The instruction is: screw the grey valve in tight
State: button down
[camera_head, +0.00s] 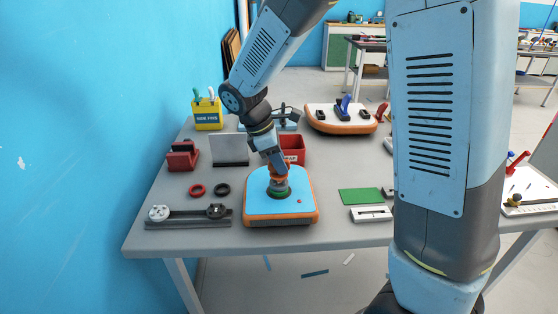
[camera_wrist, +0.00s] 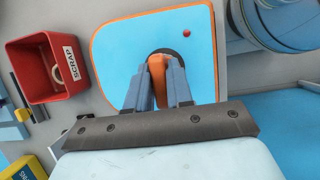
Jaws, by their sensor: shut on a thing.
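My gripper (camera_head: 279,170) is directly above the valve, pointing down. In the wrist view my gripper's two blue fingers (camera_wrist: 158,88) are shut on an orange piece (camera_wrist: 156,66), which stands over the valve. Only a dark rim around the orange piece shows there; the rest of the valve is hidden. I cannot tell how deep the valve sits.
Red and black rings (camera_head: 198,190) lie left of the board, behind a dark rail (camera_head: 188,218). A red scrap bin (camera_head: 292,150) stands behind the board. A green mat (camera_head: 360,196) and white block (camera_head: 371,213) lie to the right. Another orange-edged board (camera_head: 340,124) is farther back.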

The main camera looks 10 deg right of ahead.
jog(key=shift+f, duration=0.6)
jog(key=c, duration=0.9)
grip_release()
jog(key=v, duration=1.3)
jog(key=shift+a+r, duration=0.15)
jog(key=shift+r, duration=0.2)
jog(key=shift+c, duration=0.4)
